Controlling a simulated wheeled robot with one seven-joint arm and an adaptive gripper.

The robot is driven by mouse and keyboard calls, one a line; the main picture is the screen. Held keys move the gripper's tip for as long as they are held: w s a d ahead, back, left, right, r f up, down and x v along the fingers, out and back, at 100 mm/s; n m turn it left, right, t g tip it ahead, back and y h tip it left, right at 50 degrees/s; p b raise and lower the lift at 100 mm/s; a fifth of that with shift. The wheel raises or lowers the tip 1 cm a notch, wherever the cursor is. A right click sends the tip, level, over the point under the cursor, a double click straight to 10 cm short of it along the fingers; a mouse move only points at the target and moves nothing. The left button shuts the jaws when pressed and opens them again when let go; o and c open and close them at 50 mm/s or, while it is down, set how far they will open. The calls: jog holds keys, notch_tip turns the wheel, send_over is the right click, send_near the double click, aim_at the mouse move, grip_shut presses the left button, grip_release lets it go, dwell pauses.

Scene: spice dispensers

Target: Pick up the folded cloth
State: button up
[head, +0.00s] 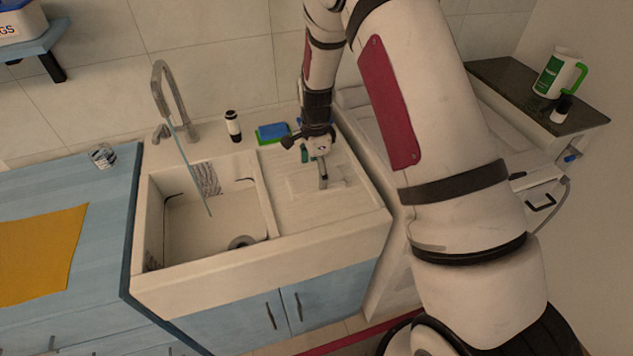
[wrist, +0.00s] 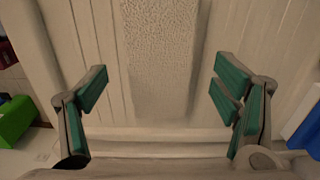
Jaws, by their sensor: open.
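A pale, rough-textured rectangle that looks like the folded cloth (wrist: 163,55) lies flat on the ribbed drainboard in the wrist view. In the head view a faint cream patch (head: 335,184) shows beside my gripper, barely distinct from the board. My gripper (head: 314,166) is over the drainboard, right of the sink basin. In the wrist view my gripper (wrist: 160,90) is open, with a green-padded finger on each side of the textured rectangle and nothing between the pads. I cannot tell the height of the fingertips above it.
The sink basin (head: 210,225) and faucet (head: 170,95) are left of my gripper. A blue and green sponge (head: 272,132) and a black-and-white bottle (head: 233,126) stand behind. A glass (head: 102,156) and an orange mat (head: 40,255) are on the left counter.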

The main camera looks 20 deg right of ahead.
aim_at(316, 182)
jog(key=shift+f, duration=1.4)
jog(key=c, duration=1.3)
